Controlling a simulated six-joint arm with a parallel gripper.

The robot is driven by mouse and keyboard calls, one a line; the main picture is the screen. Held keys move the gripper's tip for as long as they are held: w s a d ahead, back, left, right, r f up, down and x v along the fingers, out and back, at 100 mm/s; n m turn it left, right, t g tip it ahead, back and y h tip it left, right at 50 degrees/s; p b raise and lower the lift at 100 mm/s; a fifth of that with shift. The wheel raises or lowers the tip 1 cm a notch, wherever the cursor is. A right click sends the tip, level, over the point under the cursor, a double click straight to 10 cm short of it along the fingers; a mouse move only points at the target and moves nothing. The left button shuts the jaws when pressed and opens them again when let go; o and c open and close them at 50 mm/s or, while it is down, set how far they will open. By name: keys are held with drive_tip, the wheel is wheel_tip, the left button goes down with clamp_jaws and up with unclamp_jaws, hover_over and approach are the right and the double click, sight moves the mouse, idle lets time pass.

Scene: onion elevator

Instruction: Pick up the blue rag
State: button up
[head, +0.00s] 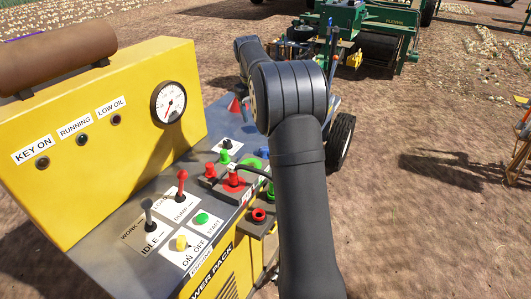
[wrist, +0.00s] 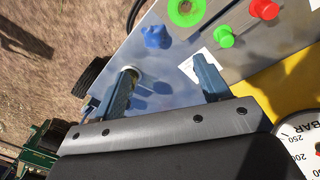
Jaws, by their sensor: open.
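I cannot make out a blue rag for certain in either view. In the wrist view my gripper (wrist: 163,66) is open over the grey control panel (wrist: 182,105), its two blue-grey fingers apart and nothing seen between them. A blue star-shaped knob (wrist: 157,37) stands on the panel just beyond the fingertips. In the head view a small blue piece (head: 263,152) shows beside my arm, probably the same knob. My arm hides part of the panel there.
The yellow gauge board (head: 110,130) with a round gauge (head: 168,102) stands at left. Red and black levers (head: 181,185) and buttons rise from the panel. A green machine (head: 375,35) stands behind on bare soil. Open ground lies at right.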

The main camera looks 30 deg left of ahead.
drive_tip(key=w+a+f+n+g, duration=0.1)
drive_tip(key=w+f+n+g, duration=0.1)
drive_tip(key=w+f+n, duration=0.4)
drive_tip(key=f, duration=0.7)
drive_tip(key=w+f, duration=0.1)
drive_tip(key=f, duration=0.2)
drive_tip(key=shift+f, duration=0.2)
drive_tip(key=f, duration=0.5)
drive_tip(key=shift+w+d+f, duration=0.1)
drive_tip(key=shift+w, duration=0.1)
drive_tip(key=c, duration=1.1)
drive_tip(key=shift+o, duration=0.2)
